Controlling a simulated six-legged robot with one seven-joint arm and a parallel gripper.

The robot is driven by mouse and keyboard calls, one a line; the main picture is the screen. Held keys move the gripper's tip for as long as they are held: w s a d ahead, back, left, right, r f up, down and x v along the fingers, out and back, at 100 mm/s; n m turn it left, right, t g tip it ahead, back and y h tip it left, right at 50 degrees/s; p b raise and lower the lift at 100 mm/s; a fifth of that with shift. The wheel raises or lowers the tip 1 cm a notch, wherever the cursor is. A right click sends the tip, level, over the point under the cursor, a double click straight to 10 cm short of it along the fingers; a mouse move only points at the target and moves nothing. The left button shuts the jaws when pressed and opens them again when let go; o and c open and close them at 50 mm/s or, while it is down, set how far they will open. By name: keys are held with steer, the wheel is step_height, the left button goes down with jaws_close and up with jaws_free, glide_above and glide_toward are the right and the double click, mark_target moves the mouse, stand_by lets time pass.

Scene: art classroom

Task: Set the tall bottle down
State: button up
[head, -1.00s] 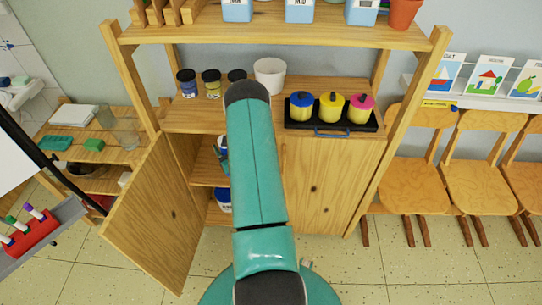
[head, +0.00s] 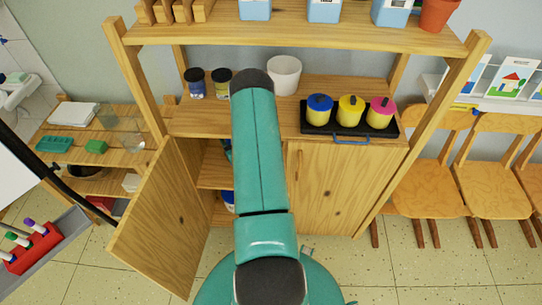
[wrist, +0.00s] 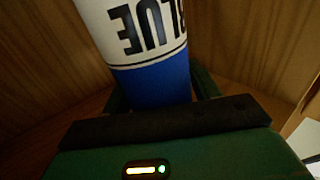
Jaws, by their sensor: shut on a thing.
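The tall bottle (wrist: 150,50) fills the upper middle of the wrist view. It has a white label with dark letters reading BLUE, upside down in the picture, above a blue band. My gripper (wrist: 160,98) is shut on it, with a dark green finger on each side. Brown wooden surfaces stand close around it. In the head view my arm reaches to the open wooden cabinet (head: 345,190) and hides most of its inside. A small blue and white thing (head: 228,201) shows there at the arm's left edge. I cannot tell whether the bottle touches a surface.
The cabinet's open door (head: 160,225) juts out at the left. On the cabinet top stand dark-lidded jars (head: 196,88), a white tub (head: 284,75) and a black tray (head: 392,131) with three colourful lidded pots. Chairs (head: 425,190) stand at the right.

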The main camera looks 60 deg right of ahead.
steer(key=f, duration=0.4)
steer(key=shift+s+a+f, duration=0.15)
steer(key=shift+s+f, duration=0.05)
steer(key=shift+f, duration=0.2)
steer(key=shift+s+f, duration=0.15)
steer(key=shift+f, duration=2.25)
steer(key=o, duration=1.4)
steer(key=shift+o, duration=0.2)
steer(key=v, duration=1.1)
steer(key=shift+s+a, duration=0.25)
steer(key=shift+s, duration=0.1)
